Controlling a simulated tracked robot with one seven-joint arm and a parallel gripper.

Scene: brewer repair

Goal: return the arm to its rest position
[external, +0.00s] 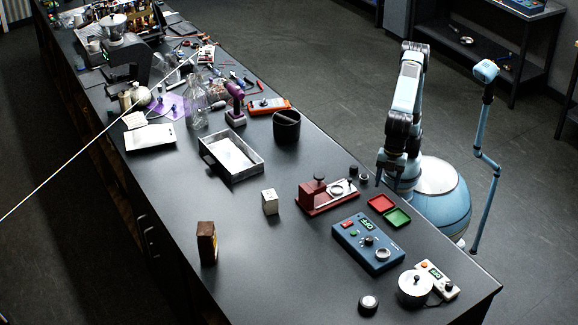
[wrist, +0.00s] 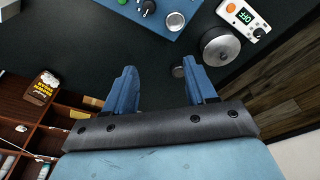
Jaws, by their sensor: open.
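My gripper (wrist: 160,82) shows in the wrist view with its two blue fingers spread apart. Nothing is held between them; dark surface shows in the gap. My arm (external: 407,95) stands folded upright beside the right edge of the dark counter (external: 330,150) in the external view. The links rise above the round blue base, clear of the counter's middle. I cannot clearly make out the fingers in the external view.
Near the arm are a red-brown device (external: 322,197), red and green trays (external: 397,217) and a blue control box (external: 368,243). A metal pot (external: 414,288), a small round metal piece (external: 368,304) and a brown box (external: 207,243) stand nearer the front. Floor is open behind the arm.

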